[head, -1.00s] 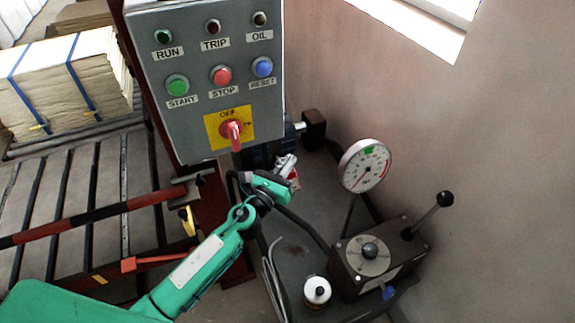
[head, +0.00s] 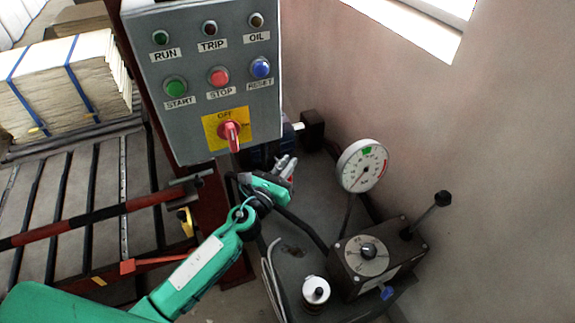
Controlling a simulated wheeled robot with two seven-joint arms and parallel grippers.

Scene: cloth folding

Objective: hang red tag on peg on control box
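The grey control box (head: 205,115) stands upper left of centre, with lamps, buttons and a red rotary switch (head: 230,132) on a yellow plate. A short pale peg (head: 298,126) sticks out beside its lower right edge. My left gripper (head: 286,165) is just below the box's lower right corner, under the peg and apart from it. It looks shut on a small red tag (head: 291,170), seen nearly edge-on and partly hidden by the fingers. My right gripper is out of view.
A round gauge (head: 362,165) and a grey unit with a black-knobbed lever (head: 378,258) stand to the right near the wall. A white-topped canister (head: 315,291) is at the lower middle. A red-and-black bar (head: 95,215) and strapped sheets (head: 65,85) are left.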

